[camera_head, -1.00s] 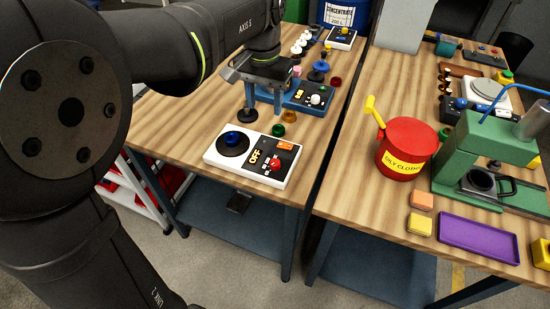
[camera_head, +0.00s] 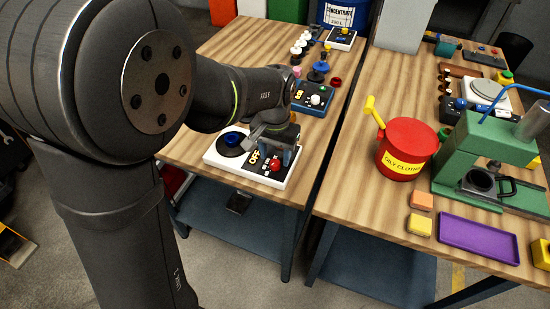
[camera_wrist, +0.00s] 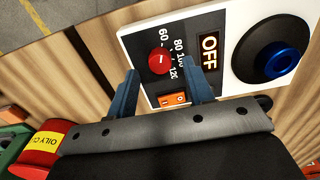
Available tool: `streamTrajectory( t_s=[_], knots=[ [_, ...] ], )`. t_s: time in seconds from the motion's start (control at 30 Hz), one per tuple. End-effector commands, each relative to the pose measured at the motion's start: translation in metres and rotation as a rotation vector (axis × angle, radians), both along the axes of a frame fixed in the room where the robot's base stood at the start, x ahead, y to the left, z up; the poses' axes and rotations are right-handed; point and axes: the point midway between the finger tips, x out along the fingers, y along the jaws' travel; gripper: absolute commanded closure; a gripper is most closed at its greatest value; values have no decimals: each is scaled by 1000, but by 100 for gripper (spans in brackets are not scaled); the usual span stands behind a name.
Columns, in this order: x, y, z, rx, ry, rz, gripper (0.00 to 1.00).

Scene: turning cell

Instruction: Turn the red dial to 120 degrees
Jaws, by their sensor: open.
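The red dial (camera_wrist: 160,60) sits on the black panel of a white control box (camera_wrist: 136,40). I cannot tell how high the fingertips are above the panel. In the head view the dial (camera_head: 275,165) shows just in front of my gripper (camera_head: 274,155), and the box (camera_head: 222,161) is partly covered by my wrist.
An orange rocker switch (camera_wrist: 172,99) lies between my fingers. An OFF label (camera_wrist: 209,51) and a blue knob on a black disc (camera_wrist: 282,62) share the box. A blue control box (camera_head: 317,98) stands behind. A red oily-cloth can (camera_head: 407,145) stands on the right table.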

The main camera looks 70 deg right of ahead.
Motion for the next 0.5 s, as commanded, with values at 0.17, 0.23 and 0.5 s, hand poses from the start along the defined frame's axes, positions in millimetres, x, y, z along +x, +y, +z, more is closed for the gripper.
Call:
streamTrajectory(
  t_s=[0.17, 0.23, 0.5],
  knots=[
    [0, 0, -19, 0, 0, 0, 53],
    [0, 0, -22, 0, 0, 0, 53],
    [0, 0, -23, -1, 0, 0, 53]
  ],
)
